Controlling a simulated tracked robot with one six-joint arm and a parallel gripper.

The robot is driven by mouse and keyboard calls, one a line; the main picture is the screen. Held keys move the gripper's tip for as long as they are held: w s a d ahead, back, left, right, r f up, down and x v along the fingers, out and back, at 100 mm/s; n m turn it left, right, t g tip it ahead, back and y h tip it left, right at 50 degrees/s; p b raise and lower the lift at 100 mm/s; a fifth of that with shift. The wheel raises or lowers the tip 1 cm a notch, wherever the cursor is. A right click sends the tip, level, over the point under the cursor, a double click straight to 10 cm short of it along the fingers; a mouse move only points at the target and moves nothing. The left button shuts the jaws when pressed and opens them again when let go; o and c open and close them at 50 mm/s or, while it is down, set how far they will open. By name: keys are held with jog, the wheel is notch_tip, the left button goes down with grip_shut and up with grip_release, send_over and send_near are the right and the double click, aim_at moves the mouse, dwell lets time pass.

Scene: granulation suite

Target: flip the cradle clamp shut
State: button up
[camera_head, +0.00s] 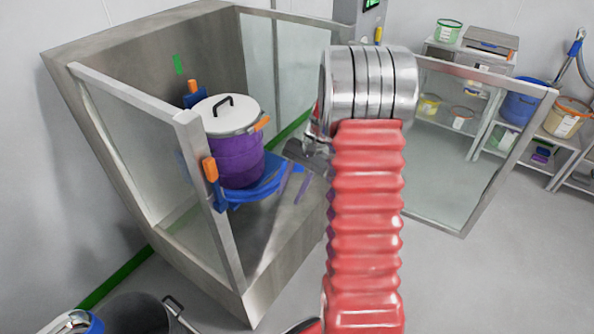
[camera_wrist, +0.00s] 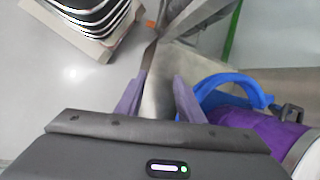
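A purple pot (camera_head: 236,158) with a white lid (camera_head: 228,113) and black handle sits in a blue cradle (camera_head: 262,189) inside the steel booth. Orange-tipped blue posts stand at its near left (camera_head: 211,170) and far left (camera_head: 193,88). I cannot tell which part is the clamp. My gripper (camera_head: 292,188) is just right of the cradle, partly hidden by my red arm. In the wrist view my gripper (camera_wrist: 159,88) is open, with nothing between its two purple fingers. A curved blue part (camera_wrist: 222,84) of the cradle lies right of the fingers, beside the purple pot (camera_wrist: 258,128).
The booth's left glass panel (camera_head: 150,150) stands close to the pot. An open glass door (camera_head: 445,150) is at the right. Shelves (camera_head: 480,80) with tubs stand behind it. A dark bin (camera_head: 140,315) is at the lower left. The floor at right is clear.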

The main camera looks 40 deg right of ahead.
jog(key=s+a+r+n+t+h, duration=0.5)
jog(key=s+a+r+n, duration=0.6)
jog(key=s+a+r, duration=0.7)
jog(key=a+r, duration=0.2)
jog(key=a, duration=0.1)
jog(key=shift+s+a+r+n, duration=0.3)
jog(key=shift+s+a+r, duration=0.05)
jog(key=shift+s, duration=0.05)
jog(key=shift+a, duration=0.1)
jog(key=shift+c, duration=0.4)
